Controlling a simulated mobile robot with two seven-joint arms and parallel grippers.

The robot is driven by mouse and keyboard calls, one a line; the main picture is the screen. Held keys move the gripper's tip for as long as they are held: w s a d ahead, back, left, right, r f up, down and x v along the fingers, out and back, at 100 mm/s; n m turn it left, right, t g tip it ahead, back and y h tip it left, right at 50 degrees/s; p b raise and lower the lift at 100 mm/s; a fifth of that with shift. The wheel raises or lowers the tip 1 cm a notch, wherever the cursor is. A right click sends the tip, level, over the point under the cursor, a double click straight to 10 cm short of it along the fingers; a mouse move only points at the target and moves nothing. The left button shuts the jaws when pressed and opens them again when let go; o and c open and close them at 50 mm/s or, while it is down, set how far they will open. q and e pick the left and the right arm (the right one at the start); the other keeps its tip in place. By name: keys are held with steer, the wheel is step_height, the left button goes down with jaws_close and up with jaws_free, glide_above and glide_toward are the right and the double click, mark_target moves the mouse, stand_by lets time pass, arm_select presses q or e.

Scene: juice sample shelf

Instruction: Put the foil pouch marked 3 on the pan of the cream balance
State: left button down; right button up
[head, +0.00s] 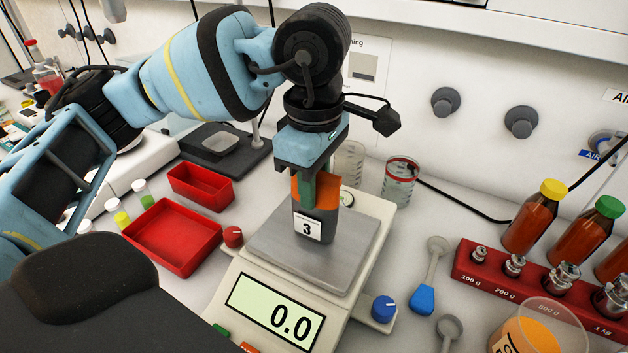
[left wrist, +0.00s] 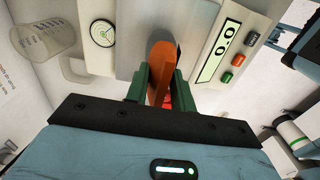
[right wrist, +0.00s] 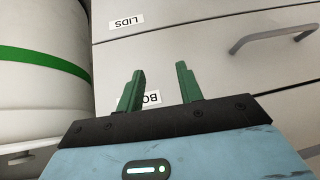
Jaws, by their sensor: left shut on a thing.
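The foil pouch marked 3 (head: 325,224), dark grey with an orange top and a white label, is upright over the balance pan. My left gripper (head: 311,188) points down and is shut on its top; the left wrist view shows the pouch's orange part (left wrist: 162,58) between the green fingers (left wrist: 160,78). The cream balance (head: 221,302) has a square metal pan (head: 352,252) and reads 0.0. I cannot tell whether the pouch's bottom touches the pan. My right gripper (right wrist: 160,70) is open and empty, seen only in the right wrist view.
Red trays (head: 172,237) stand left of the balance. A glass beaker (head: 400,182) is behind it. Scoops (head: 423,298), a red weight rack (head: 480,269) and amber bottles (head: 535,217) are to the right. Drawers (right wrist: 210,45) face my right gripper.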

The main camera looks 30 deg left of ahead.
arm_select(q)
steer(key=shift+f, duration=0.15)
steer(key=c, duration=1.2)
jaws_free()
steer(key=shift+c, duration=0.2)
steer(key=shift+o, duration=0.3)
step_height(320, 180, up, 12)
steer(key=shift+r+p, duration=0.2)
steer(key=shift+p, duration=0.4)
